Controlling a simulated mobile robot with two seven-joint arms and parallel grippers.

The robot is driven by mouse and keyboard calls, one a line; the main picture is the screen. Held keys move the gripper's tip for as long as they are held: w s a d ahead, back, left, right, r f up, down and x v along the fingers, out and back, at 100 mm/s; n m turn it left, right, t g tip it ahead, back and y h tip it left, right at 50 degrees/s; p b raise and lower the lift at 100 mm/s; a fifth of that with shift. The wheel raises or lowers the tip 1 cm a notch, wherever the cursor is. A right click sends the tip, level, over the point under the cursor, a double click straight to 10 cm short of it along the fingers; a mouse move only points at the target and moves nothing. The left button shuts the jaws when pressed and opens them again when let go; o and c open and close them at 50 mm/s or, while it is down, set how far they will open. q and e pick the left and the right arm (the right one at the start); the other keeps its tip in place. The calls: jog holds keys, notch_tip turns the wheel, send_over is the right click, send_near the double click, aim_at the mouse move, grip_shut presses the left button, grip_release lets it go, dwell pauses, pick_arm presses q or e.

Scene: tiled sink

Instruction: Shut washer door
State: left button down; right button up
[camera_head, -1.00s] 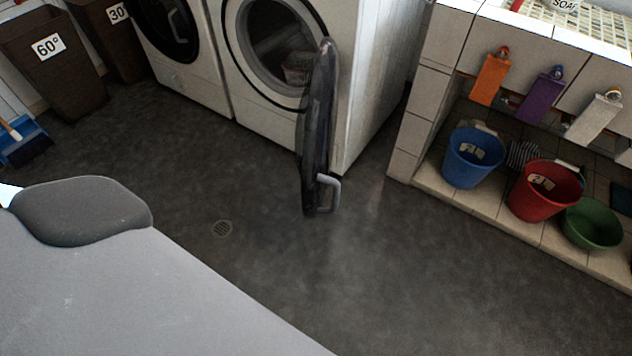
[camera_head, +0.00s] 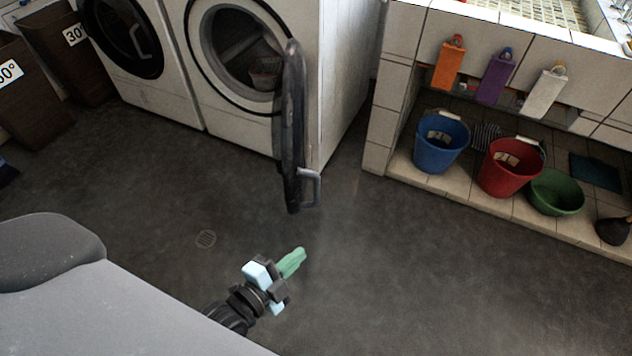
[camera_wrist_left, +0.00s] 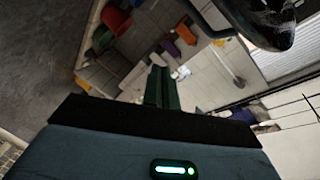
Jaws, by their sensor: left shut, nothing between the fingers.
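The washer (camera_head: 230,138) is white and stands at the upper middle of the head view. Its dark round door (camera_head: 292,120) is open, swung out towards me and seen nearly edge-on, with a grey handle (camera_head: 313,188) on its outer side. A basket-like item (camera_head: 265,74) shows inside the drum opening. My left gripper (camera_head: 292,262), with green fingers, is shut and empty, in front of and below the door in the picture, apart from it. In the left wrist view its green fingers (camera_wrist_left: 161,88) are together. A dark curved object at the top right there may be the door. My right gripper is not in view.
A second washer (camera_head: 125,50) stands left with its door shut. Brown bins (camera_head: 30,100) stand at far left. A tiled sink unit right holds a blue bucket (camera_head: 440,142), red bucket (camera_head: 510,168) and green basin (camera_head: 556,192).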

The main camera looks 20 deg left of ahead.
aim_at(315, 184)
pick_arm(q)
jog(key=w+r+m+t, duration=0.2)
jog(key=w+r+m, duration=0.1)
jog(key=w+r, duration=0.2)
jog(key=shift+w+a+r+m, duration=0.3)
jog(key=shift+w+a, duration=0.1)
jog(key=shift+w, duration=0.7)
jog(key=shift+w+a+b, duration=0.25)
jog(key=shift+w+b, duration=0.15)
jog(key=shift+w, duration=1.15)
jog(key=shift+w+a+b, duration=0.2)
jog(key=shift+w+b, duration=0.25)
jog(key=shift+w, duration=1.1)
jog(key=shift+w+a+b, duration=0.25)
jog(key=shift+w+b, duration=0.15)
jog(key=shift+w, duration=1.15)
jog(key=shift+s+a, duration=0.1)
